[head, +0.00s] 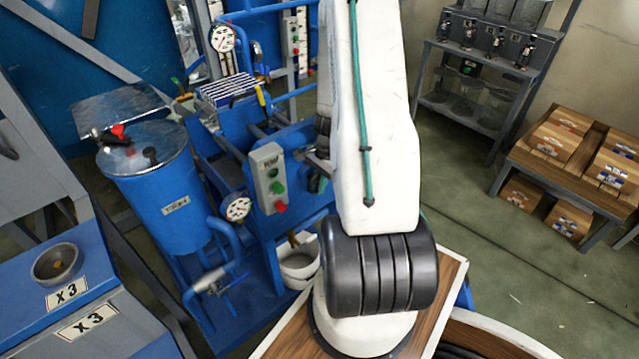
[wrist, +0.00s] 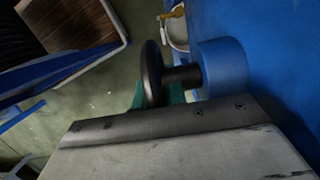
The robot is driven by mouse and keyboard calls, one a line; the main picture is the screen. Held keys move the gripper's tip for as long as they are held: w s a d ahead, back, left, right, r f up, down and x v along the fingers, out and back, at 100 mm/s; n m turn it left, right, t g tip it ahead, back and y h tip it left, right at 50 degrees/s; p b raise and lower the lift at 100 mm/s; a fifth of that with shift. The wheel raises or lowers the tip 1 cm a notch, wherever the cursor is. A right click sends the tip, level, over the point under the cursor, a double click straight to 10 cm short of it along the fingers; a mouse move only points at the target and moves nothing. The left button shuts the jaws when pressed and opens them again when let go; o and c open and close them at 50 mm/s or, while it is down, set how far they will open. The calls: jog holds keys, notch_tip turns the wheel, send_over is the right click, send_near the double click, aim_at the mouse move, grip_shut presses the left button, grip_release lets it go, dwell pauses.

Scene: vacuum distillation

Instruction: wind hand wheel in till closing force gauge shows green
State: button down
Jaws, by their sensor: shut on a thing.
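The black hand wheel (wrist: 151,73) shows nearly edge-on in the wrist view, on a short dark shaft that runs into a blue round housing (wrist: 224,67). My gripper (wrist: 163,98) is shut on the hand wheel; teal parts show by its lower edge, and the grey gripper body hides most of the contact. In the head view my white arm hides most of the gripper and wheel. Two round white dial gauges show there, an upper one (head: 223,38) and a lower one (head: 238,208). I cannot tell which is the closing force gauge, nor read the needles.
A grey pump switch box (head: 269,177) with green and red buttons stands left of my arm. A blue tank (head: 163,190) and pipes fill the left. A bench with a bowl (head: 55,263) is at lower left. Boxes on a wooden rack (head: 570,180) stand right, past clear floor.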

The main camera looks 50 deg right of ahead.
jog(key=shift+y, duration=0.3)
jog(key=c, duration=1.4)
grip_release()
jog(key=shift+c, duration=0.2)
jog(key=shift+v, duration=3.9)
jog(key=shift+s, duration=0.1)
